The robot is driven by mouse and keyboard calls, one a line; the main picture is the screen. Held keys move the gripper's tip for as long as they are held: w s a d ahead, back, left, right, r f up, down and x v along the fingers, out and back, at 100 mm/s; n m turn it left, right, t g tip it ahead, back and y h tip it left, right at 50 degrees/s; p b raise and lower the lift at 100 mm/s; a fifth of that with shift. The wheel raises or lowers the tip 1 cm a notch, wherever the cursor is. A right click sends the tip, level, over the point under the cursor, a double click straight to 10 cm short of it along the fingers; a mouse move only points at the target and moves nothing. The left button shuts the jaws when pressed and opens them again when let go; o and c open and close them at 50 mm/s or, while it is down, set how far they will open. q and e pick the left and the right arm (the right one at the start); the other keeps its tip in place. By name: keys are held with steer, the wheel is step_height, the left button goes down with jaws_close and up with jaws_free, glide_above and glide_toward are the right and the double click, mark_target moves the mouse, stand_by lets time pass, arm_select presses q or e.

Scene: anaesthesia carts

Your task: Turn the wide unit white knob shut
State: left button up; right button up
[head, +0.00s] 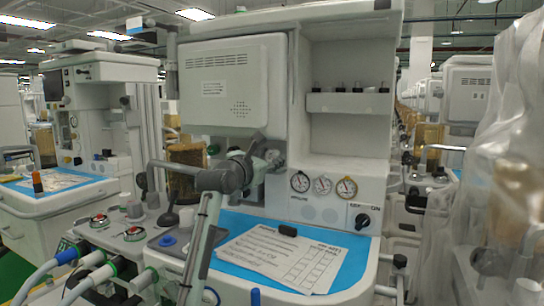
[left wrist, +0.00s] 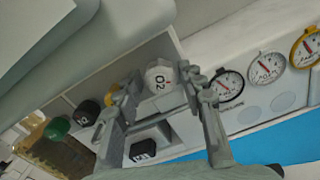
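The white knob (left wrist: 159,77), marked O2, is on the wide unit (head: 345,130), the middle cart. In the left wrist view it lies between the tips of my left gripper's fingers, with a finger on each side. The fingers are spread, and I cannot tell whether either touches the knob. In the head view my left gripper (head: 266,156) is at the unit's front, left of the gauges, and hides the knob. My right gripper is not in view.
Black knobs (left wrist: 88,112), a yellow knob (left wrist: 112,96) and a green knob (left wrist: 57,128) are close by. Gauges (head: 322,185) and a black dial (head: 362,221) are to the right. Papers (head: 283,260) lie on the blue worktop. Plastic-draped equipment (head: 505,170) stands at the right.

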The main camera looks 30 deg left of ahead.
arm_select(q)
steer(key=shift+w, duration=0.5)
steer(key=shift+c, duration=0.3)
steer(key=c, duration=0.8)
steer(key=shift+m, duration=0.3)
